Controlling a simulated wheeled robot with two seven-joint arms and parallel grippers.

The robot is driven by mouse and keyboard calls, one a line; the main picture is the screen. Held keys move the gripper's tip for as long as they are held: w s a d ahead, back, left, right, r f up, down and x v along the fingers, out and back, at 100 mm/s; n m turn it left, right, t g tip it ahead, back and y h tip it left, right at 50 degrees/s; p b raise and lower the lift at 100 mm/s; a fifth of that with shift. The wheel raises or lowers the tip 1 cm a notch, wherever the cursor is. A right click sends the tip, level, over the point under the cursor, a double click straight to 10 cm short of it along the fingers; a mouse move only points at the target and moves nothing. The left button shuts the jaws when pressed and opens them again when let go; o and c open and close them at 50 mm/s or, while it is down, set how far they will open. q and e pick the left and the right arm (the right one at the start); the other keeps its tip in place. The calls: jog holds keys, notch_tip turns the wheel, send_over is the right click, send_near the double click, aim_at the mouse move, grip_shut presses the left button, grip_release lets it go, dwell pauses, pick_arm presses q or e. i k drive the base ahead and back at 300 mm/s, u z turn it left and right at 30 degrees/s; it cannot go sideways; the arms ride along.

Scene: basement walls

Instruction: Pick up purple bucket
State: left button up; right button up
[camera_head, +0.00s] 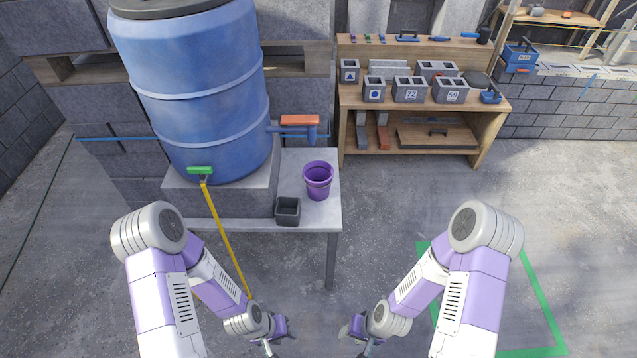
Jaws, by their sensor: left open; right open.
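The purple bucket (318,183) stands upright on the right part of a grey table (322,218), beside a small dark square pot (287,212). It looks empty, and nothing touches it. My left gripper (275,343) is at the bottom of the head view, below and in front of the table. It is open and empty. My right gripper (361,343) is at the bottom, to the right of the left one. It is open and empty, well apart from the bucket. The fingertips of both are small and partly cut by the lower edge.
A large blue barrel (200,90) with a green-handled tap (200,170) stands on a block left of the bucket. A yellow strip hangs from the tap. An orange-handled pipe valve (300,121) sits behind the bucket. A wooden shelf (460,155) holds several blocks.

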aim_at(317, 175)
jog(key=z, duration=1.15)
jog(key=i, duration=3.55)
jog(key=u, duration=4.65)
jog(key=i, duration=0.55)
jog(key=u, duration=0.05)
